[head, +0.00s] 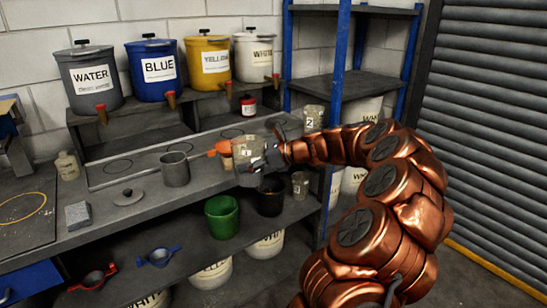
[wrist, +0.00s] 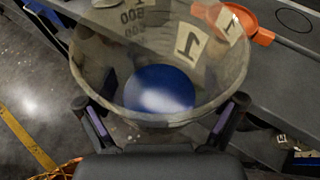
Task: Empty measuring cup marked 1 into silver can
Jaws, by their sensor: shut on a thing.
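My gripper (head: 258,167) is shut on a clear measuring cup (head: 243,174) marked 1. In the wrist view the cup (wrist: 115,98) sits between the two fingers (wrist: 160,112), and blue paint (wrist: 160,90) shows at its bottom. I hold it by the front edge of the bench, right of the silver can. The silver can (head: 175,170) stands open and upright on the bench, apart from the cup. Its inside is mostly hidden. A grey lid (head: 128,197) lies on the bench in front of the can.
Another cup marked 2 (head: 312,118) stands behind my gripper. Paint buckets line the back shelf.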

